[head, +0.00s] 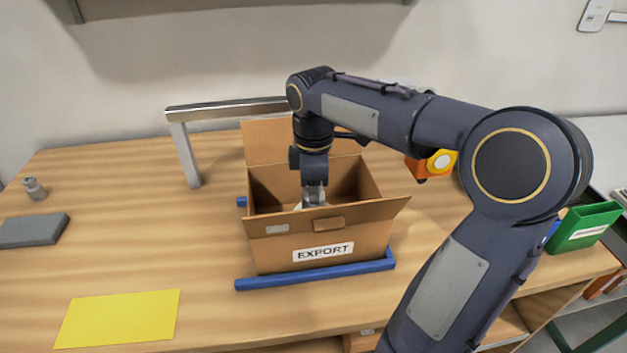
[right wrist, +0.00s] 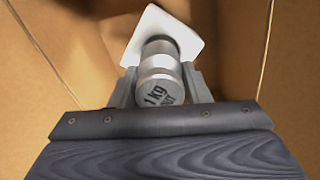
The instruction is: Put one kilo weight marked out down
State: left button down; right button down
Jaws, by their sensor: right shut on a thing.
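My right gripper (head: 313,196) reaches down into the open cardboard box marked EXPORT (head: 282,250). In the right wrist view its fingers are shut on a silver cylindrical weight (right wrist: 159,92), whose top reads "1 kg" with more letters below that look like the end of OUT. Beyond the weight is a white square piece (right wrist: 185,28); I cannot tell whether the weight touches it. The box's brown inside (right wrist: 240,60) surrounds them. In the head view the box wall hides most of the weight. My left gripper is not in view.
Blue rails (head: 315,273) edge the box, and a metal frame (head: 186,150) stands behind it. A small grey weight (head: 35,188), a grey block (head: 33,231) and a yellow sheet (head: 118,318) lie left. A green bin (head: 583,228) is right. The table's middle left is clear.

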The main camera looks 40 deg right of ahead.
jog(key=shift+f, duration=1.5)
jog(key=shift+f+b, duration=0.35)
jog(key=c, duration=0.8)
grip_release()
jog(key=shift+r+p, duration=0.35)
jog(key=shift+r, duration=0.2)
notch_tip(320, 180, up, 12)
jog(key=shift+f+p, duration=0.2)
jog(key=shift+p, duration=0.65)
